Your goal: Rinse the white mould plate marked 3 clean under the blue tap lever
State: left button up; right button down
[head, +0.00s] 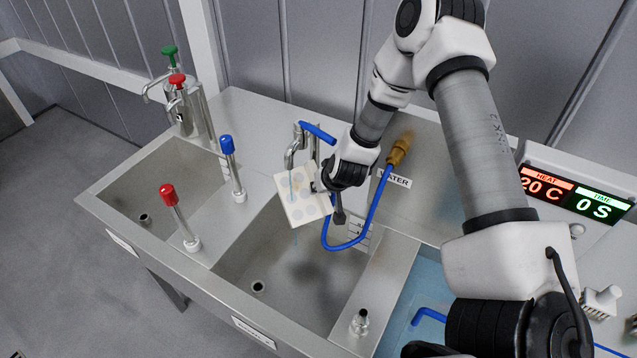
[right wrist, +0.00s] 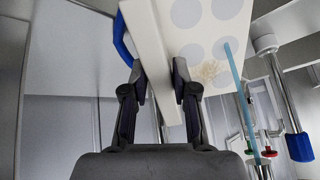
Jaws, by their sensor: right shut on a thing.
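My right gripper (head: 318,186) is shut on the edge of the white mould plate (head: 305,207), which it holds tilted above the right-hand sink basin, under the tap spout. In the right wrist view my fingers (right wrist: 158,78) pinch the plate (right wrist: 176,15) edge. Its face has several round grey recesses and a brownish speckled residue (right wrist: 207,72). No number is legible on it. The blue tap lever (head: 317,132) is above the spout. A thin blue water stream (head: 291,183) runs down in front of the plate and shows below it. It also shows in the wrist view (right wrist: 237,80).
The right basin (head: 258,287) is otherwise empty. A blue hose (head: 345,245) with a brass nozzle loops right of the plate, near the WATER label (head: 395,179). Red-capped (head: 168,196) and blue-capped (head: 228,146) posts stand left. A HEAT/TIME display (head: 575,195) is at right.

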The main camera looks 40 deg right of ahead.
aim_at(325, 199)
jog(key=shift+s+a, duration=0.2)
jog(key=shift+s, duration=1.35)
jog(key=shift+s+a+p, duration=0.25)
jog(key=shift+s+p, duration=0.05)
dwell(0.8)
jog(key=shift+w+a+b, duration=0.15)
jog(key=shift+a+b, duration=0.5)
jog(key=shift+a, duration=0.4)
jog(key=shift+w+a+b, duration=0.15)
jog(key=shift+a+b, duration=0.45)
jog(key=shift+a, duration=0.45)
jog(key=shift+d, duration=0.1)
dwell(0.6)
jog(key=shift+w+d+p, duration=0.9)
jog(key=shift+w+d, duration=0.3)
jog(key=shift+d, duration=0.2)
dwell(1.1)
